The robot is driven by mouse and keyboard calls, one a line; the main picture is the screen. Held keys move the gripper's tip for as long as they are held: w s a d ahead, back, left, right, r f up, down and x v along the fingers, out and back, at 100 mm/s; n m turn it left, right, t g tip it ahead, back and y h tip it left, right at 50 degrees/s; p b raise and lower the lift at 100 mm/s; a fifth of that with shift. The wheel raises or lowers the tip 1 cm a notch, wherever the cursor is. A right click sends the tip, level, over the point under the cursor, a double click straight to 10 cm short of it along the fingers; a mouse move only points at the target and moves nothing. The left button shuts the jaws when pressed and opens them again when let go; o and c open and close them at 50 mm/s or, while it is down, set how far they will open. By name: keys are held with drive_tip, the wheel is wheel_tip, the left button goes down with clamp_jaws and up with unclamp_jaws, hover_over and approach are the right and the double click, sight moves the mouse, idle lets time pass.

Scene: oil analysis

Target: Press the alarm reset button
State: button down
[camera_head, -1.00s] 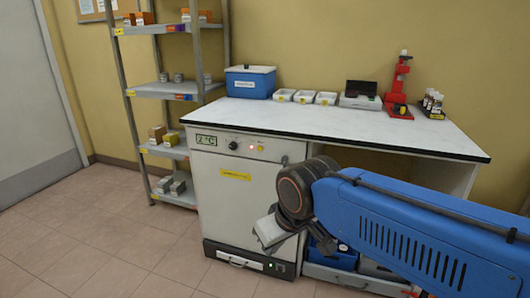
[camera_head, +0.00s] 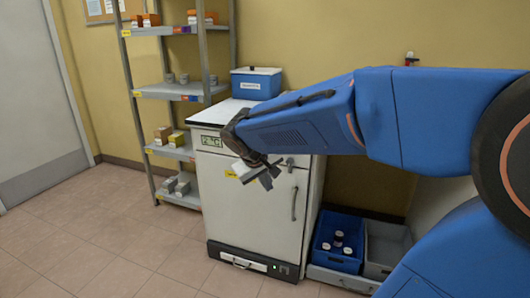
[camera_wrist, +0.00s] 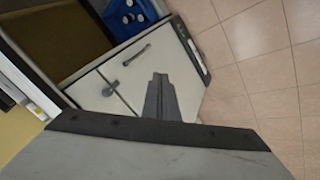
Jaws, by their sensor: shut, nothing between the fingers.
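My gripper (camera_head: 268,182) is shut and empty, in front of the upper part of the cabinet door. In the wrist view its fingers (camera_wrist: 159,78) lie over the cabinet front (camera_wrist: 125,80), with the door handle (camera_wrist: 137,55) beside them. No button shows in the wrist view.
A blue crate (camera_head: 317,243) with bottles and a grey crate (camera_head: 399,240) sit right of the cabinet. A metal shelf (camera_head: 165,92) stands left. A blue cooler box (camera_head: 257,83) is on the bench. The tiled floor in front is clear.

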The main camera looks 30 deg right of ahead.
drive_tip(key=w+d+f+h, duration=0.1)
drive_tip(key=w+d+h, duration=0.2)
drive_tip(key=w, duration=1.3)
drive_tip(key=shift+w+d+f, duration=0.15)
drive_tip(key=shift+w+d, duration=0.2)
drive_tip(key=shift+d, duration=0.15)
drive_tip(key=w+d, duration=0.5)
drive_tip(key=d, duration=0.2)
drive_tip(key=shift+w, duration=0.2)
idle(1.2)
drive_tip(key=shift+w+d, duration=0.25)
drive_tip(key=shift+d, duration=0.05)
drive_tip(key=shift+w+d, duration=0.25)
drive_tip(key=shift+d, duration=0.05)
idle(0.8)
drive_tip(key=shift+s+a, duration=0.1)
drive_tip(key=shift+a, duration=0.05)
drive_tip(key=shift+s+a, duration=0.4)
drive_tip(key=shift+a, duration=0.1)
